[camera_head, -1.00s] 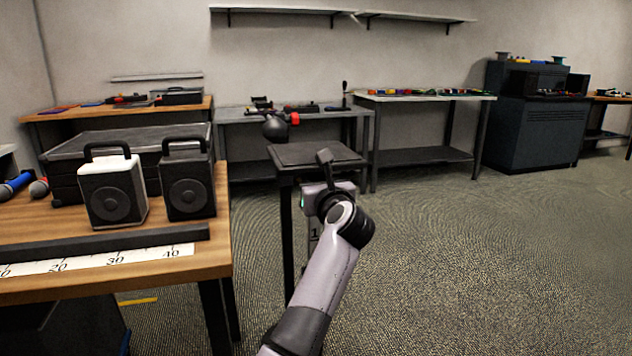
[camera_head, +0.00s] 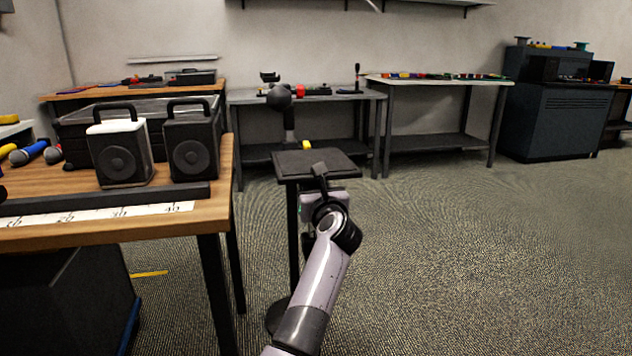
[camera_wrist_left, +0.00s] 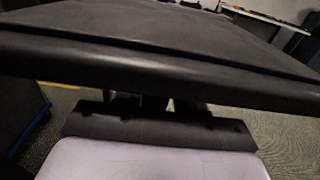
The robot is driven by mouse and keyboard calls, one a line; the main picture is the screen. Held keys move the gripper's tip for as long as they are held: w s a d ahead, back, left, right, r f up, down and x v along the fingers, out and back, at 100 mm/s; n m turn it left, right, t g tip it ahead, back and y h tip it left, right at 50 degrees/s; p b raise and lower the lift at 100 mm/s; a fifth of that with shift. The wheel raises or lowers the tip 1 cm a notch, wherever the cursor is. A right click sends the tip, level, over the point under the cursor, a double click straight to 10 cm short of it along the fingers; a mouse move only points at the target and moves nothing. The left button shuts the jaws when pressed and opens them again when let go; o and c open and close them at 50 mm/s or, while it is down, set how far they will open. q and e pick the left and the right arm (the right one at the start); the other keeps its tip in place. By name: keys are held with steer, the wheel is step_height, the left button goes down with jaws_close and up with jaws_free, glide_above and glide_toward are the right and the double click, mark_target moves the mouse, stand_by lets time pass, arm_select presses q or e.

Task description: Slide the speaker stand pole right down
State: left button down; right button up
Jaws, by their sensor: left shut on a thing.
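The speaker stand has a flat dark square top plate (camera_head: 305,164), which is level and bare. Its thin dark pole (camera_head: 293,235) stands upright below, on a round base (camera_head: 277,316) partly hidden by my arm. My left gripper (camera_head: 319,180) is at the front edge of the plate, just under it, and is shut on the stand. In the left wrist view the plate (camera_wrist_left: 150,45) fills the upper part and the gripper's fingers (camera_wrist_left: 140,102) reach beneath it. The exact grip point is hidden by the plate and wrist. My right gripper does not show.
A wooden table (camera_head: 190,221) with two speakers (camera_head: 121,155) and a ruler strip (camera_head: 100,214) stands left of the stand. A dark round-topped thing (camera_head: 280,97) rises behind the plate. Benches line the wall behind. The floor (camera_head: 480,260) to the right is clear.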

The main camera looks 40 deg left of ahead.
arm_select(q)
step_height(320, 180, down, 5)
steer(key=shift+d+r+b, duration=0.1)
steer(key=shift+b, duration=0.95)
steer(key=shift+f, duration=0.55)
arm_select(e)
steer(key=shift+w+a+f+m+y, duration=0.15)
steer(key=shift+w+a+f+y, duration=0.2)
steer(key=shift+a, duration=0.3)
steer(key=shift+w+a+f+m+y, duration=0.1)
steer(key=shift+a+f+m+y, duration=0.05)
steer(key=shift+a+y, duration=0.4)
arm_select(q)
steer(key=shift+f, duration=0.1)
steer(key=c, duration=0.8)
jaws_free()
steer(key=shift+o, duration=0.2)
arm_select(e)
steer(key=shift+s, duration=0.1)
arm_select(q)
steer(key=shift+r, duration=0.25)
